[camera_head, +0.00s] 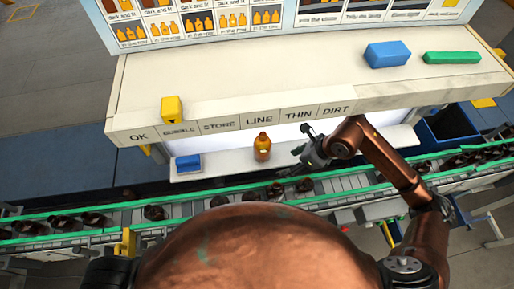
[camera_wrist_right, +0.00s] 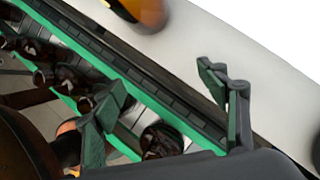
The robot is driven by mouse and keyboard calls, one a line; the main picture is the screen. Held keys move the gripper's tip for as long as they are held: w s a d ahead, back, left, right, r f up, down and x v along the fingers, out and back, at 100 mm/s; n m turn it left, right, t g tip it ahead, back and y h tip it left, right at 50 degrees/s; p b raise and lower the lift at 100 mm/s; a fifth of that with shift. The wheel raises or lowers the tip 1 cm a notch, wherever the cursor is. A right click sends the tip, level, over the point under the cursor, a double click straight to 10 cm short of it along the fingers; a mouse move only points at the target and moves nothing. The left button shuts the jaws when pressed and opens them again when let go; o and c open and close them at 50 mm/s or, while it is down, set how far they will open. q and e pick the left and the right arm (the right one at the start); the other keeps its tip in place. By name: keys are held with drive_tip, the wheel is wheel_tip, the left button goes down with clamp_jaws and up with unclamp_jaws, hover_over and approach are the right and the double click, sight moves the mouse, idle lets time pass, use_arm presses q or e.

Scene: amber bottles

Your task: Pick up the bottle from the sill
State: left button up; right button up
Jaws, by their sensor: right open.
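The amber bottle (camera_head: 262,148) stands upright on the white sill (camera_head: 222,160) below the labelled shelf edge. My right gripper (camera_head: 306,147) is just to the right of the bottle in the head view, apart from it. In the right wrist view the bottle (camera_wrist_right: 142,10) is cut off by the top edge. My right gripper (camera_wrist_right: 168,95) shows two green-padded fingers spread wide with nothing between them. My left gripper is not in view.
A conveyor (camera_head: 335,187) with green rails carries several dark bottles in front of the sill. A blue block (camera_head: 188,163) lies left on the sill. A yellow block (camera_head: 172,109), a blue block (camera_head: 387,54) and a green block (camera_head: 452,57) rest on the upper shelf.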

sight(262, 150)
drive_tip(key=shift+s+d+f+n+h, duration=0.2)
drive_tip(key=shift+d+n+h, duration=0.25)
drive_tip(key=shift+h, duration=0.25)
drive_tip(key=w+a+p, duration=0.1)
drive_tip(key=a, duration=0.1)
drive_tip(key=w+a, duration=0.1)
drive_tip(key=a, duration=0.1)
drive_tip(key=w+a+p, duration=0.1)
drive_tip(key=a, duration=0.2)
drive_tip(key=shift+w+p, duration=0.3)
drive_tip(key=shift+w, duration=0.05)
drive_tip(key=a, duration=0.1)
drive_tip(key=w+a+p, duration=0.2)
drive_tip(key=a, duration=0.1)
drive_tip(key=shift+f, duration=0.3)
drive_tip(key=shift+d+f, duration=0.1)
drive_tip(key=shift+f, duration=0.2)
drive_tip(key=shift+d, duration=0.1)
drive_tip(key=c, duration=1.4)
